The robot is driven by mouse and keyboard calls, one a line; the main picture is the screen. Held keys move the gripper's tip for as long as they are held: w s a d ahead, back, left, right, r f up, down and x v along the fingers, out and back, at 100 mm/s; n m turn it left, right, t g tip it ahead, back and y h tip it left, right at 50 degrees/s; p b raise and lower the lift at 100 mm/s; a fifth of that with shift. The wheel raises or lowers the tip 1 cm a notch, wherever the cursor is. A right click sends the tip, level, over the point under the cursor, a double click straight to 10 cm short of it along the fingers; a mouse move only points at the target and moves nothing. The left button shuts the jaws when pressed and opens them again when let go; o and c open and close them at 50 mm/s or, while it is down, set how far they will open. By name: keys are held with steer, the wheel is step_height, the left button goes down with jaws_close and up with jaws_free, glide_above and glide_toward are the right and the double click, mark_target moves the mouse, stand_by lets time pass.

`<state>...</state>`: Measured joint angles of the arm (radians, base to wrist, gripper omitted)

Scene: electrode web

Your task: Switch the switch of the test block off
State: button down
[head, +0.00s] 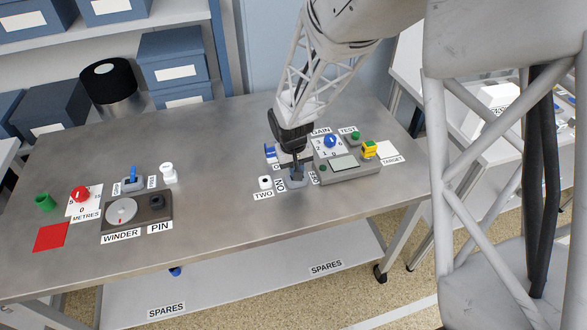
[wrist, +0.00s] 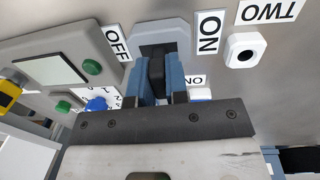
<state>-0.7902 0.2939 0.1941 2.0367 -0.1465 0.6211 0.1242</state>
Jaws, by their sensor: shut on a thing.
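My gripper (head: 296,170) reaches down to the small grey switch base (head: 299,185) left of the grey test block (head: 352,175). In the wrist view my gripper (wrist: 157,72) has its two blue fingers shut on the black switch lever (wrist: 156,78). The base (wrist: 178,27) stands between an OFF label (wrist: 115,42) on the left and an ON label (wrist: 209,34) on the right. The fingers hide much of the lever, and I cannot tell which way it leans.
A white TWO button (head: 265,182) stands just left of the switch. A yellow part (head: 369,149) sits at the test block's right end. The winder (head: 137,212) and a blue-levered switch (head: 131,181) stand farther left. The table's middle is clear.

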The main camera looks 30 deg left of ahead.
steer(key=shift+w+d+g+y, duration=0.45)
steer(key=shift+g+y, duration=0.45)
steer(key=shift+g, duration=0.1)
steer(key=shift+w+d+f+g+y, duration=0.1)
steer(key=shift+w+d+g+y, duration=0.1)
steer(key=shift+g+y, duration=0.3)
steer(key=shift+w+d+f+g+y, duration=0.1)
steer(key=shift+w+d+g+y, duration=0.1)
steer(key=shift+g+y, duration=0.3)
steer(key=c, duration=1.1)
jaws_free()
steer(key=v, duration=0.7)
steer(key=shift+w+d+r, duration=0.2)
steer(key=shift+d+r, duration=0.05)
